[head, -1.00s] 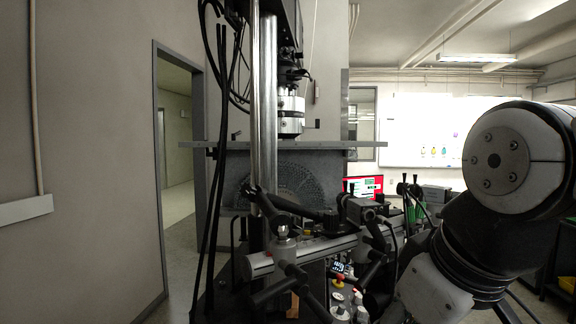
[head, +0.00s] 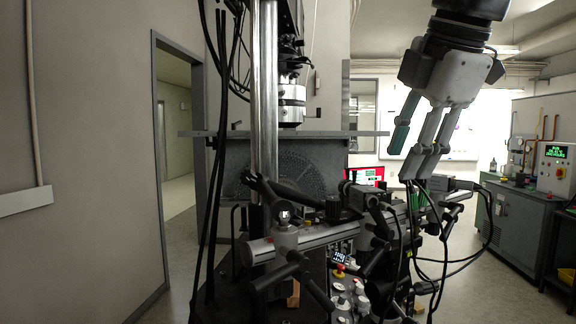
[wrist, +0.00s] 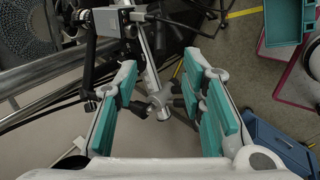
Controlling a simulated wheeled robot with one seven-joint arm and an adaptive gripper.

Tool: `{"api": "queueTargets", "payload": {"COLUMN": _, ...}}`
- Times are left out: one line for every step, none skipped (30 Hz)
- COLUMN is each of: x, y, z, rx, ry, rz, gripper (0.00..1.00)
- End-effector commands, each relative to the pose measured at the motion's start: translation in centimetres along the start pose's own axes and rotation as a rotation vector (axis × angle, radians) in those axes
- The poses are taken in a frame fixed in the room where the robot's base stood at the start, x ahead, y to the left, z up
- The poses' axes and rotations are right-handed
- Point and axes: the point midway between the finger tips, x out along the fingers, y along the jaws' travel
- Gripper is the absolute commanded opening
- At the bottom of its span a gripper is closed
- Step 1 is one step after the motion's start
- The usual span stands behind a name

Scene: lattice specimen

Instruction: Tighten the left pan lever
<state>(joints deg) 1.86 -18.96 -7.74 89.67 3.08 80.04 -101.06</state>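My gripper (head: 411,160) hangs fingers-down above the right end of a grey rail (head: 318,244) in the head view. In the wrist view my gripper (wrist: 160,108) has its teal-padded fingers wide apart. A grey clamp hub (wrist: 161,104) with black levers shows in the gap between them, with no visible grip on it. In the head view, a left clamp head (head: 285,236) on the rail carries black lever handles (head: 275,279). More black levers (head: 376,228) crowd the right end. I cannot tell which of these is the left pan lever.
A camera box (head: 361,196) sits on the rail, and also shows in the wrist view (wrist: 115,17). A vertical steel column (head: 264,100) and hanging black cables (head: 218,150) stand at left.

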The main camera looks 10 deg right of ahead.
Motion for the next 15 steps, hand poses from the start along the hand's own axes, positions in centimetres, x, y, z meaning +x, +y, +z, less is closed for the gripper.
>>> {"api": "queueTargets", "payload": {"x": 0.3, "y": 0.0, "z": 0.0, "rx": -0.003, "ry": 0.0, "rz": -0.002, "gripper": 0.37}}
{"api": "queueTargets", "payload": {"x": 0.6, "y": 0.0, "z": 0.0, "rx": -0.003, "ry": 0.0, "rz": -0.002, "gripper": 0.37}}
{"api": "queueTargets", "payload": {"x": 1.0, "y": 0.0, "z": 0.0, "rx": -0.002, "ry": 0.0, "rz": -0.002, "gripper": 0.37}}
{"api": "queueTargets", "payload": {"x": 1.4, "y": 0.0, "z": 0.0, "rx": -0.002, "ry": 0.0, "rz": -0.003, "gripper": 0.37}}
{"api": "queueTargets", "payload": {"x": 1.9, "y": -0.1, "z": 0.0, "rx": -0.002, "ry": 0.0, "rz": -0.004, "gripper": 0.37}}
{"api": "queueTargets", "payload": {"x": 2.5, "y": -0.1, "z": 0.0, "rx": -0.001, "ry": 0.0, "rz": -0.003, "gripper": 0.37}}
{"api": "queueTargets", "payload": {"x": 3.0, "y": -0.1, "z": 0.0, "rx": -0.001, "ry": 0.0, "rz": -0.005, "gripper": 0.37}}
{"api": "queueTargets", "payload": {"x": 3.6, "y": -0.1, "z": 0.0, "rx": -0.001, "ry": 0.0, "rz": -0.004, "gripper": 0.37}}
{"api": "queueTargets", "payload": {"x": 4.3, "y": -0.1, "z": 0.0, "rx": 0.0, "ry": 0.0, "rz": -0.005, "gripper": 0.37}}
{"api": "queueTargets", "payload": {"x": 4.9, "y": -0.1, "z": 0.0, "rx": 0.0, "ry": 0.0, "rz": -0.004, "gripper": 0.37}}
{"api": "queueTargets", "payload": {"x": 5.4, "y": -0.1, "z": 0.0, "rx": 0.001, "ry": 0.0, "rz": -0.005, "gripper": 0.37}}
{"api": "queueTargets", "payload": {"x": 6.2, "y": -0.1, "z": 0.0, "rx": 0.001, "ry": 0.0, "rz": -0.004, "gripper": 0.37}}
{"api": "queueTargets", "payload": {"x": 6.7, "y": -0.1, "z": 0.0, "rx": 0.001, "ry": 0.0, "rz": -0.004, "gripper": 0.37}}
{"api": "queueTargets", "payload": {"x": 7.2, "y": -0.1, "z": 0.0, "rx": 0.001, "ry": 0.001, "rz": -0.004, "gripper": 0.37}}
{"api": "queueTargets", "payload": {"x": 7.9, "y": -0.1, "z": 0.0, "rx": 0.001, "ry": 0.001, "rz": -0.004, "gripper": 0.37}}
